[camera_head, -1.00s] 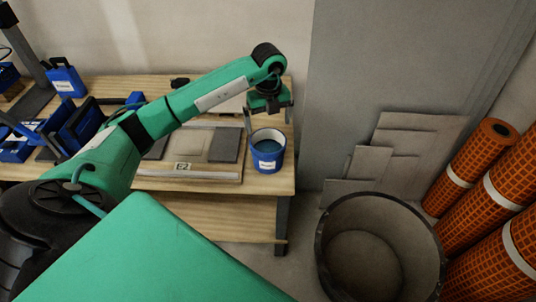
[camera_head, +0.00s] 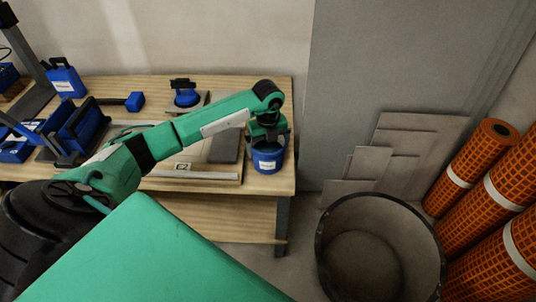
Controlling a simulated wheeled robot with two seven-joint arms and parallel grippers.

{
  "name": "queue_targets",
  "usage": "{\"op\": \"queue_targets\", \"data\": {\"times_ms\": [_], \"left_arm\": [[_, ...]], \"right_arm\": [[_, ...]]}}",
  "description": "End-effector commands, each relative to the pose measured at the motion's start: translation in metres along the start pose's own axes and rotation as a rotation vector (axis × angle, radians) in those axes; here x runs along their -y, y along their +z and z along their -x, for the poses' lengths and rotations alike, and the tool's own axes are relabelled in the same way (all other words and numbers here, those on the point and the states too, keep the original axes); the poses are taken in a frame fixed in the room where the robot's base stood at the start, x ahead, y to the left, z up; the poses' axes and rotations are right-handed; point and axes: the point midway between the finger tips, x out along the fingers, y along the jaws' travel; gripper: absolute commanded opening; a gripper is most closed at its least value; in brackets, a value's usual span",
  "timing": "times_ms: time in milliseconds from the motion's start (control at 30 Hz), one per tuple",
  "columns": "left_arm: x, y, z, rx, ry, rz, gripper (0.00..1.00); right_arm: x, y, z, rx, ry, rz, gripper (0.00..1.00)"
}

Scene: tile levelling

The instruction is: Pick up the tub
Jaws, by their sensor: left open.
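The blue tub (camera_head: 267,161) with a white label stands upright near the right end of the wooden workbench. My left gripper (camera_head: 268,140) is open and hangs over the tub's top, pointing down. It covers the tub's far rim and most of its opening. I cannot tell whether its fingers touch the tub. My right gripper is not in view.
A board with tiles (camera_head: 200,174) lies left of the tub, partly under my left arm. A blue suction cup (camera_head: 187,97) and a blue-headed mallet (camera_head: 134,101) lie farther back. A large dark bin (camera_head: 328,240) stands on the floor at right, near orange mesh rolls (camera_head: 480,160).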

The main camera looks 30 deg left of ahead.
Motion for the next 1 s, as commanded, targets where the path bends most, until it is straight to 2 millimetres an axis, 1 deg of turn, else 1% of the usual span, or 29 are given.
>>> {"op": "queue_targets", "data": {"times_ms": [33,167,200,267,533,667,767,867,967,1000], "left_arm": [[0.0,0.0,0.0,0.0,0.0,0.0,0.98],[0.0,0.0,0.0,0.0,0.0,0.0,0.72],[0.0,0.0,0.0,0.0,0.0,0.0,0.65],[0.0,0.0,0.0,0.0,0.0,0.0,0.54],[0.001,0.001,0.003,0.001,-0.002,0.001,0.54],[0.001,0.001,0.01,0.001,-0.004,0.001,0.54],[0.001,0.001,0.022,0.002,-0.005,0.0,0.54],[0.001,0.001,0.039,0.003,-0.006,0.0,0.54],[0.001,0.001,0.064,0.005,-0.007,0.0,0.54],[0.002,0.002,0.075,0.005,-0.008,0.001,0.54]], "right_arm": [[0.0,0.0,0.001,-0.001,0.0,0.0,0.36],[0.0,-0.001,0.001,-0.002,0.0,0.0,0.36],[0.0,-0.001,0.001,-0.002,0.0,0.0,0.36],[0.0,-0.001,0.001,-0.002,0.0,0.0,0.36],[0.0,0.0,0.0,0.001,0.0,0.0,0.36],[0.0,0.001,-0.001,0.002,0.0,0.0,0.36],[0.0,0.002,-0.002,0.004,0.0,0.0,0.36],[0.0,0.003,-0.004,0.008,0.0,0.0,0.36],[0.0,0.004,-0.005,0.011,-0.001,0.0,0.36],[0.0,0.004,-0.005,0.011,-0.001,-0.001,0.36]]}}
